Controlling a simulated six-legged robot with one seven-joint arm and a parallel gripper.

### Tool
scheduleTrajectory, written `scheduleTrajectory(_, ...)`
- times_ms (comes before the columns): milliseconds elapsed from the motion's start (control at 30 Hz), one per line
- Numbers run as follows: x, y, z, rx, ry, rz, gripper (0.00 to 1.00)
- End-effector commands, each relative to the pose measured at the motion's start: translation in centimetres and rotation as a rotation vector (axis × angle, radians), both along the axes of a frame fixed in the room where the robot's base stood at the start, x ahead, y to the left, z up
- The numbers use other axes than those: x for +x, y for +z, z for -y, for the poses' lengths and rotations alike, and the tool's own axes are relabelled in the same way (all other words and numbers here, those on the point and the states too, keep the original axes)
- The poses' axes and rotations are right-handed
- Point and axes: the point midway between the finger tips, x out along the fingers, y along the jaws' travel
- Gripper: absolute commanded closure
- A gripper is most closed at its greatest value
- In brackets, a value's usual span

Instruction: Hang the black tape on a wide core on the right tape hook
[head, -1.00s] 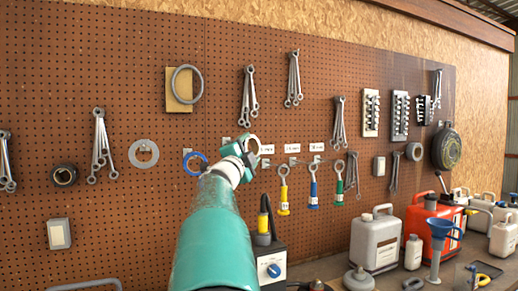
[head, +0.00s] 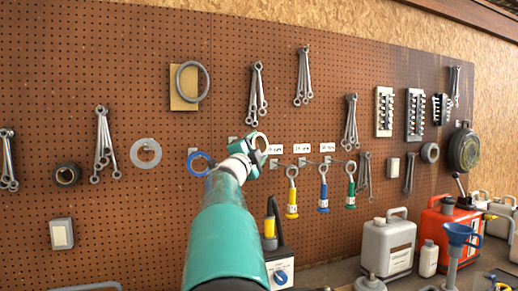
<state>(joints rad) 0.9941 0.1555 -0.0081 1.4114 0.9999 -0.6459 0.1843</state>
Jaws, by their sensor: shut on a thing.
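My gripper (head: 247,156) is in front of the pegboard, right of the blue ring. It is shut on a small ring-shaped thing with a wide opening, which I take as the black tape on a wide core (head: 262,137); its colour is hard to tell. The ring stands up at the gripper's tip, seen against the board, and looks apart from any hook. A small pale hook plate (head: 233,140) shows just left of the ring, partly hidden by my gripper; I cannot tell whether it is the right tape hook.
A dark thick roll (head: 66,174), a grey ring (head: 146,153) and a blue ring (head: 200,163) hang to the left. Yellow, blue and green handled tools (head: 323,188) hang close on the right under white labels. A grey jug (head: 388,246) and a red can stand on the bench below.

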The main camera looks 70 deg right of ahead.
Motion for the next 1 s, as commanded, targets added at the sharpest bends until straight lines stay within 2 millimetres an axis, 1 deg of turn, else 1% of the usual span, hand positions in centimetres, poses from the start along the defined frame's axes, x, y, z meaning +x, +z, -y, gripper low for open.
scheduleTrajectory(400, 1.5, -0.3, 2.2, 0.002, -0.001, 0.000, 0.60)
scheduleTrajectory(1000, 3.9, -0.7, 4.5, 0.002, -0.001, 0.000, 0.60)
